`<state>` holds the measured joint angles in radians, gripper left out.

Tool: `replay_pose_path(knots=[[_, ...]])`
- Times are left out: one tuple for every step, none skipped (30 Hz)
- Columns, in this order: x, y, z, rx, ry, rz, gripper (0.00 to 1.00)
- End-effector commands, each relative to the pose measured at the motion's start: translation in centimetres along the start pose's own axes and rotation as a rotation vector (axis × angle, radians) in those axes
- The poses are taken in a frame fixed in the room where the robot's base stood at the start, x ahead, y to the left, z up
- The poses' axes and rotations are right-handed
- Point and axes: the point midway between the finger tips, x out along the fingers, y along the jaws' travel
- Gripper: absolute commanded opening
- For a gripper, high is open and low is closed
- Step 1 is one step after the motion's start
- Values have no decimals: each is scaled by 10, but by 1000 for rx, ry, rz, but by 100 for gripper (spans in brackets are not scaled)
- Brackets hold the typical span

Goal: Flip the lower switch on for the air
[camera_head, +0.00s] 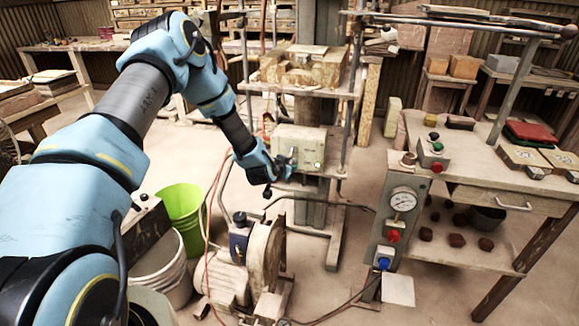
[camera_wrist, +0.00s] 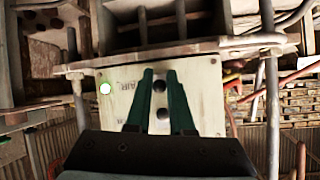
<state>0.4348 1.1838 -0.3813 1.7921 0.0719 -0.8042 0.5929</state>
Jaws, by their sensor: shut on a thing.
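The pale switch box (camera_head: 310,146) is fixed to the front of the press, below its upper table. My gripper (camera_head: 286,163) is at its face, hiding part of it. The other knob (camera_wrist: 163,113) shows further back between the fingers. The lamp also shows green in the head view (camera_head: 317,165). I cannot tell the switches' positions.
The press posts (camera_head: 347,110) stand beside the box. A motor with a big wheel (camera_head: 265,255) stands below. A green bucket (camera_head: 182,205) is to the left. A wooden bench (camera_head: 470,170) with a gauge panel (camera_head: 401,205) is at right. Hoses hang near my gripper.

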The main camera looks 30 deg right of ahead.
Motion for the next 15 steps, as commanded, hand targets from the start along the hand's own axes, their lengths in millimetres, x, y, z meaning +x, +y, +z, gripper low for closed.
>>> replay_pose_path(knots=[[-1, 0, -4, 1, -18, 6, 0], [-1, 1, -4, 0, -30, 10, 0], [-1, 1, -4, -2, -45, 14, 0], [-1, 0, -5, -2, -54, 16, 0], [-1, 0, -5, -3, -64, 18, 0], [-1, 0, -5, -5, -73, 20, 0], [-1, 0, -5, -6, -80, 22, 0], [-1, 0, -5, -6, -86, 24, 0], [-1, 0, -5, -7, -91, 26, 0], [-1, 0, -5, -8, -94, 27, 0], [-1, 0, -5, -8, -97, 28, 0], [-1, 0, -5, -8, -99, 29, 0], [-1, 0, -5, -9, -101, 29, 0], [-1, 0, -5, -9, -101, 29, 0], [-1, 0, -5, -9, -102, 29, 0]])
